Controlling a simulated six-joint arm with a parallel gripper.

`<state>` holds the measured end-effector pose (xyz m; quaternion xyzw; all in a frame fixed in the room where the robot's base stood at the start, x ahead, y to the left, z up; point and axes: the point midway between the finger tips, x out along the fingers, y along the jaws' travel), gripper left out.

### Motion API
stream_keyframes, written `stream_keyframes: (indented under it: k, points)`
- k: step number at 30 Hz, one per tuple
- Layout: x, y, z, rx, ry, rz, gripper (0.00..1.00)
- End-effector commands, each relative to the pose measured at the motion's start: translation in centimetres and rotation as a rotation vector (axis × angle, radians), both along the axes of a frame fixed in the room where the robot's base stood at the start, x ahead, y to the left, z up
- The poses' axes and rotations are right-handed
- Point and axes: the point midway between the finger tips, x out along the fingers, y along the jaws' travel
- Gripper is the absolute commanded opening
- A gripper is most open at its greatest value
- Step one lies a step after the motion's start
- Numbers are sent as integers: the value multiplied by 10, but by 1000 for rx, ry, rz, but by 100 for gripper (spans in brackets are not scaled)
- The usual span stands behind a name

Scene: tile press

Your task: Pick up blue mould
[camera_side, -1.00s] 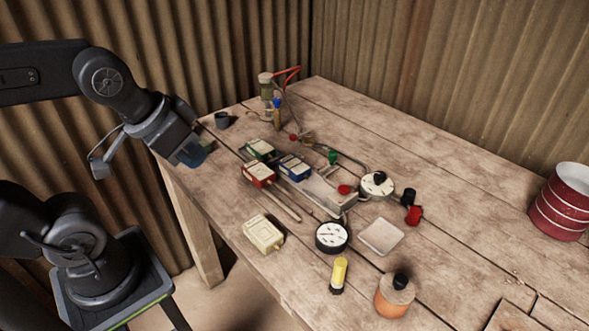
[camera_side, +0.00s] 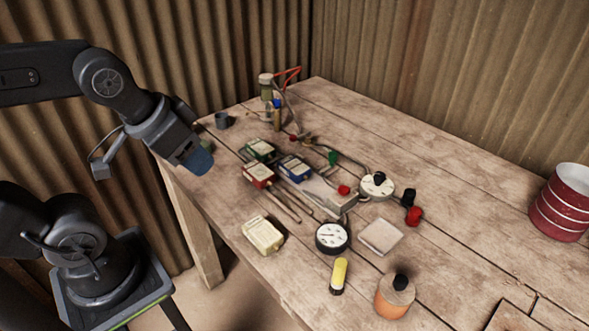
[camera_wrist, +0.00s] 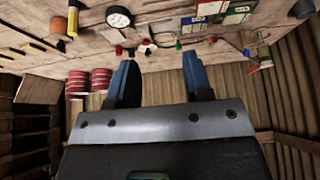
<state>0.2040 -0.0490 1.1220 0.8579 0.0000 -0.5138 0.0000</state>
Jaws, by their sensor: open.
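The blue mould (camera_side: 296,167) is a small box with a pale label. It lies on the wooden table between the red mould (camera_side: 259,175) and the metal press parts. In the wrist view the blue mould (camera_wrist: 193,24) shows near the top edge, upside down. My gripper (camera_side: 199,163) is at the table's left edge, above and to the left of the moulds, well apart from the blue one. In the wrist view my gripper (camera_wrist: 160,78) has its two blue fingers spread with nothing between them.
A green mould (camera_side: 260,150) lies behind the red one. A cream mould (camera_side: 263,235), a round gauge (camera_side: 332,237), a yellow cylinder (camera_side: 339,276) and an orange jar (camera_side: 394,296) stand nearer the front. A dark cup (camera_side: 222,120) is near my gripper.

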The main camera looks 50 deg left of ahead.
Motion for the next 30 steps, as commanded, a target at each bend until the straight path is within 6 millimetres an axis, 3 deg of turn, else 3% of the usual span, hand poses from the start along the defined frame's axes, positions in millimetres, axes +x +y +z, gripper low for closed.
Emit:
stream_keyframes:
  k: [2,12,20,23,26,30]
  points:
    - [0,0,0,0,0,0,54]
    - [0,0,0,0,0,0,86]
    - [1,0,1,-3,2,8,87]
    - [11,2,5,-24,21,56,87]
    - [34,6,12,-71,63,165,87]
    - [81,15,19,-155,137,392,87]
